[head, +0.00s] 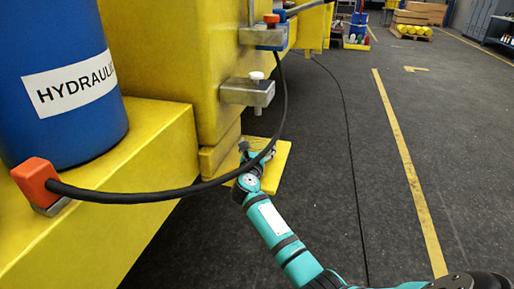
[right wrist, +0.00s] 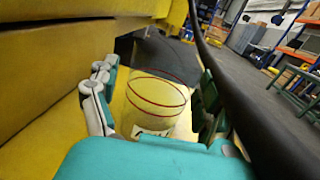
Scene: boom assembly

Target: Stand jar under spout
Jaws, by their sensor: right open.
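In the right wrist view a pale yellow jar (right wrist: 150,115) with a thin red rim line and a partly visible label stands between the fingers of my right gripper (right wrist: 153,102). The fingers are apart, one on each side of it, and I cannot tell whether they touch it. In the head view my right gripper (head: 258,152) is low beside the yellow machine, over a yellow ledge (head: 272,180); the jar is not clearly visible there. A metal block with a white knob (head: 247,92), possibly the spout, sticks out above the gripper. My left gripper is out of view.
A black hose (head: 140,196) loops from an orange-capped fitting (head: 38,182) in front of my right gripper. A blue hydraulic drum (head: 60,75) stands on the yellow machine at left. The dark floor (head: 350,150) at right is mostly clear, with a thin cable.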

